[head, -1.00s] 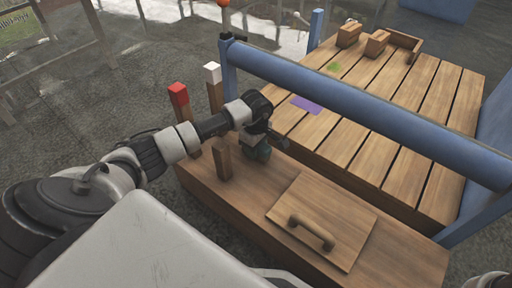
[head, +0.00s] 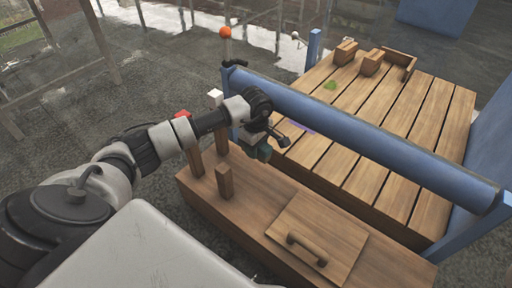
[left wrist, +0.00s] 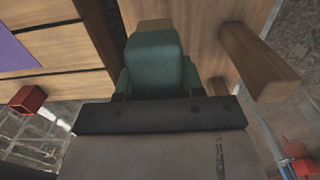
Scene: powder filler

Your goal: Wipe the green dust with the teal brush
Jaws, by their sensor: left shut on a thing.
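The green dust (head: 330,85) is a small patch on the slatted wooden table (head: 388,145), towards its far left. My left gripper (head: 258,141) is shut on the teal brush (head: 258,151) and holds it above the wooden bench, on the near side of the blue rail. In the left wrist view the teal brush (left wrist: 155,62) fills the space between the fingers; its lower end is hard to make out. The brush is apart from the dust, which lies beyond the rail. My right gripper is not in view.
The thick blue rail (head: 370,130) runs along the table's near side, between brush and dust. A purple patch (head: 300,125) lies partly behind it. Wooden posts, one short (head: 225,181), stand on the bench (head: 250,222) near the gripper. Wooden blocks (head: 371,62) sit at the table's far end.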

